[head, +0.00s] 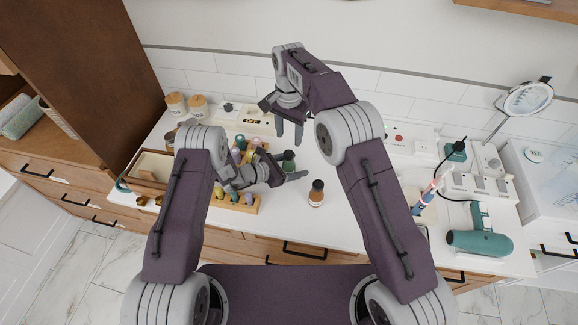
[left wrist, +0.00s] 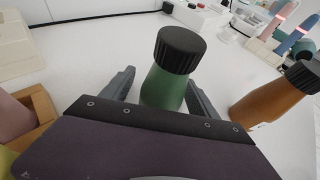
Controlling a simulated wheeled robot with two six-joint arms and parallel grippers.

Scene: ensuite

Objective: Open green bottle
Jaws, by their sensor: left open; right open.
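The green bottle (left wrist: 164,88) has a black ribbed cap (left wrist: 180,49) on top and stands upright on the white counter. In the head view the green bottle (head: 289,160) is just beyond my left gripper (head: 293,176). My left gripper is open, and in the left wrist view its fingers (left wrist: 160,92) are on either side of the bottle's body; I cannot tell if they touch it. My right gripper (head: 289,133) is open and empty, pointing down above the counter behind the bottle.
A brown bottle with a black cap (head: 316,193) stands to the right of the green bottle. A wooden rack (head: 245,207) with several small bottles is on the left. A teal hair dryer (head: 480,240) and a round mirror (head: 528,98) are at the right.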

